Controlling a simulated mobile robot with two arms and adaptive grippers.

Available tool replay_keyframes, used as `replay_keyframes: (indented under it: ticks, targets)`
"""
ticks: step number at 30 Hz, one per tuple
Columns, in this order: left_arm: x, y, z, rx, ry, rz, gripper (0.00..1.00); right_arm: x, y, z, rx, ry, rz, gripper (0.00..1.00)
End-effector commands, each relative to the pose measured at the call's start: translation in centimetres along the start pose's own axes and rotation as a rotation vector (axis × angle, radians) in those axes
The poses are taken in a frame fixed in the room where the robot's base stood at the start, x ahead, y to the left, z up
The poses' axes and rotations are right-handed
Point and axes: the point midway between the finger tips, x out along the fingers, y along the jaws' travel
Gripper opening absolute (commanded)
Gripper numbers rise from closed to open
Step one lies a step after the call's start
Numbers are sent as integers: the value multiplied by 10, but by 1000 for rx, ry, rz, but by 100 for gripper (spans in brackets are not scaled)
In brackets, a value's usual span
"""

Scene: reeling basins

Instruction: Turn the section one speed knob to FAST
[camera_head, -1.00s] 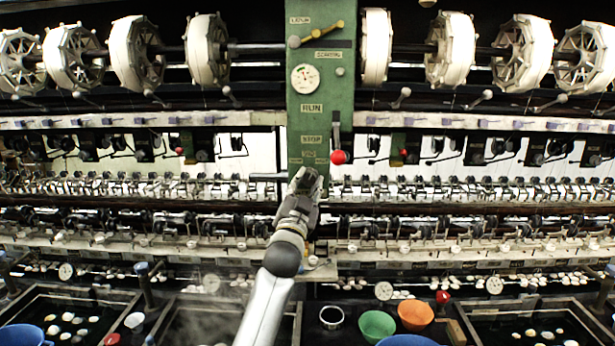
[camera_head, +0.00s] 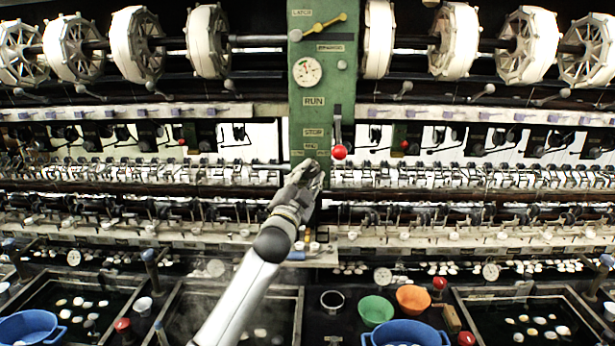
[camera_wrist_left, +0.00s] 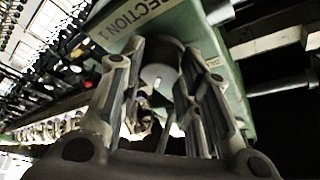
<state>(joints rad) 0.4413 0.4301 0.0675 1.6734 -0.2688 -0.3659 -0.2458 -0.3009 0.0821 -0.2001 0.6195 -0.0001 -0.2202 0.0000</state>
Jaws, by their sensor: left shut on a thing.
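The green control panel (camera_head: 308,120) stands upright in the middle of the head view, with a RUN label, a dial and a red-knobbed lever. My left gripper (camera_head: 306,174) is at the panel's lower end. The fingers of my left gripper (camera_wrist_left: 162,78) are closed around this knob, one on each side. In the head view the gripper hides the knob. The knob's pointer and speed marks cannot be read. My right gripper is not in view.
The red lever ball (camera_head: 339,152) is just up and right of the left gripper. A yellow lever (camera_head: 322,27) is higher on the panel. Below are dark basins, an orange bowl (camera_head: 413,299), a green bowl (camera_head: 375,310) and a blue basin (camera_head: 405,334).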

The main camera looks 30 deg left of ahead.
Motion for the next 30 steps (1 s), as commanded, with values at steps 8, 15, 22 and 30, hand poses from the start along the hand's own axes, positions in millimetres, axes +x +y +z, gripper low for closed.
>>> replay_keyframes:
  ticks: [8,15,22,30]
  targets:
    - [0,-2,0,2,1,-3,53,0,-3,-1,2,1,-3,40]
    - [0,-1,0,0,1,-2,54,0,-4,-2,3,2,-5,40]
    - [-9,0,0,0,0,0,54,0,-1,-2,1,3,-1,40]
    - [-56,0,1,1,-1,0,54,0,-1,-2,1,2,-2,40]
